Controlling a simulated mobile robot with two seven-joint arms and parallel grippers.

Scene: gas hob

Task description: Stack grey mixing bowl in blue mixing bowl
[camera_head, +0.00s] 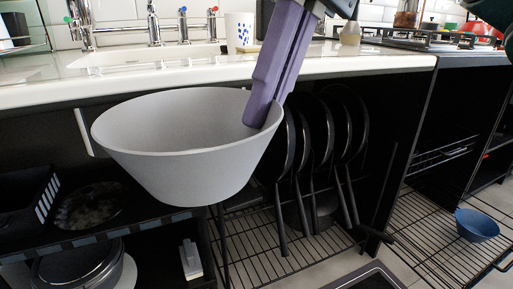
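The grey mixing bowl (175,165) hangs in the air in front of the counter, large in the head view and slightly tilted. My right gripper (264,108) comes down from the top with purple fingers and is shut on the bowl's right rim. One finger shows inside the bowl; the other is mostly hidden. The blue mixing bowl (477,226) sits upright, low at the far right on a wire rack (432,240). It is well apart from the grey bowl. My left gripper is not in view.
Several dark pans (345,125) stand upright in a rack under the counter (350,62). A lidded pot (80,268) and a black crate (28,205) are at the lower left. A spotted cup (240,32) stands by the sink. The wire rack around the blue bowl looks clear.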

